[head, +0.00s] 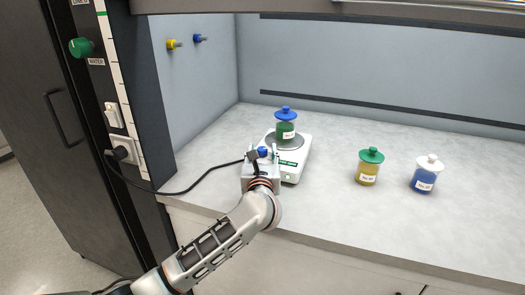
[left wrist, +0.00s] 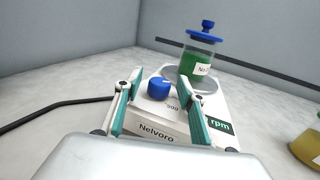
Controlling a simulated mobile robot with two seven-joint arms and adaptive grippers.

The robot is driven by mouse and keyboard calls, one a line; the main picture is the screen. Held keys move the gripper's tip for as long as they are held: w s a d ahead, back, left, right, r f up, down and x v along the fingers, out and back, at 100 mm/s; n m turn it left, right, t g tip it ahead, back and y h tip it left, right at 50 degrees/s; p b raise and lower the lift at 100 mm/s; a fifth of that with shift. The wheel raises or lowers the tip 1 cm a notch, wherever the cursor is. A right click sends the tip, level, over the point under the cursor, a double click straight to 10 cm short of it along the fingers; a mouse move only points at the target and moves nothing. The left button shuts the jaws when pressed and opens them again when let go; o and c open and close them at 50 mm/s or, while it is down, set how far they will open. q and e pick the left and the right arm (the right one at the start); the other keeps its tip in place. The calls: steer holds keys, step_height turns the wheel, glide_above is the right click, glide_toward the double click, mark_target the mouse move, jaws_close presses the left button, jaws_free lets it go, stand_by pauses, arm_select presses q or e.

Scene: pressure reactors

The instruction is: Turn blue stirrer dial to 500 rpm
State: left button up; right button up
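The blue stirrer dial (left wrist: 157,88) is on the front of a white stirrer (head: 292,172) labelled "Nelvoro". The dial also shows in the head view (head: 262,152), partly hidden by my gripper. My left gripper (left wrist: 161,84) is open, its teal-padded fingers on either side of the dial. I cannot tell if they touch it. A dark display marked "rpm" (left wrist: 219,125) is to the right. My right gripper is not in view.
A blue-lidded jar of green liquid (head: 286,128) stands on the stirrer's plate. A green-lidded yellow jar (head: 368,168) and a white-lidded blue jar (head: 424,177) stand to the right. A black cable (head: 184,192) runs from the left wall socket towards the stirrer.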

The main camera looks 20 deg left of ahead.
arm_select(q)
steer(key=shift+w+a, duration=0.15)
steer(key=shift+w, duration=0.3)
jaws_close()
steer(key=c, duration=1.1)
jaws_free()
steer(key=shift+c, duration=0.2)
